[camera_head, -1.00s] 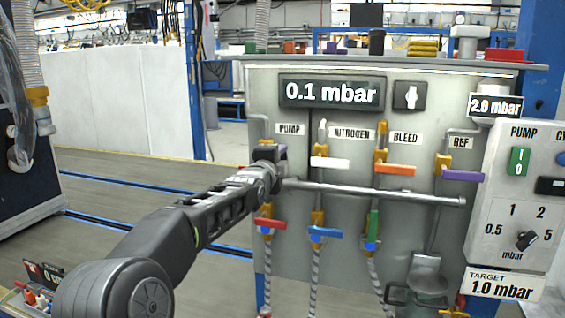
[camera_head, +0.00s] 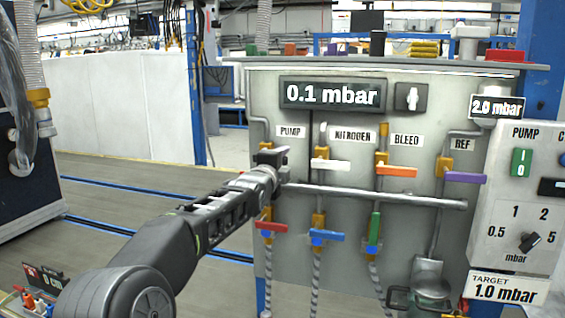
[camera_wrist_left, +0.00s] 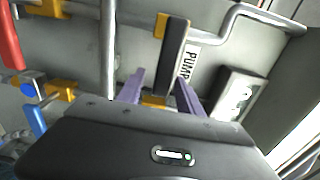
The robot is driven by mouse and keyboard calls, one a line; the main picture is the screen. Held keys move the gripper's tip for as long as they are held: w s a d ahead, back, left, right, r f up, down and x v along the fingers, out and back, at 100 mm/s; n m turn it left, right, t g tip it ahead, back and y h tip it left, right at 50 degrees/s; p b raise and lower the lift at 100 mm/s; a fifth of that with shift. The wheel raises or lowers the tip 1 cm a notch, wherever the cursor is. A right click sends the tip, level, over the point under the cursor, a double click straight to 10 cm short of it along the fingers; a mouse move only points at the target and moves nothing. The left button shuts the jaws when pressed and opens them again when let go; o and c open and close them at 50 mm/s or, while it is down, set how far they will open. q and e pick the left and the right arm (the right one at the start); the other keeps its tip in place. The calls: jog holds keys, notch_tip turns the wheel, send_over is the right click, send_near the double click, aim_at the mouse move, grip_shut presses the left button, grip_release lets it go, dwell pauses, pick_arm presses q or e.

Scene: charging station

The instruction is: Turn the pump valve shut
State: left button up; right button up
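The pump valve's dark handle (camera_wrist_left: 172,55) sticks out from its yellow fitting (camera_wrist_left: 160,25) near the PUMP label (camera_wrist_left: 190,62) in the left wrist view. My left gripper (camera_wrist_left: 160,78) has its two purple-looking fingers apart, one on each side of the handle's near end. A gap shows on the left side; contact on the right side cannot be told. In the head view my left gripper (camera_head: 270,157) is at the pump valve below the PUMP label (camera_head: 290,131) and hides most of it. My right gripper is not in view.
The white nitrogen (camera_head: 330,166), orange bleed (camera_head: 396,171) and purple REF handles (camera_head: 465,178) are to the right. A horizontal rail (camera_head: 380,195) runs below them, above red, blue and green handles. The display (camera_head: 332,94) reads 0.1 mbar. The target card (camera_head: 506,290) reads 1.0 mbar.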

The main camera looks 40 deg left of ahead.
pick_arm(q)
jog(key=v, duration=0.7)
jog(key=shift+s+d, duration=0.15)
jog(key=shift+s, duration=0.25)
dwell(0.5)
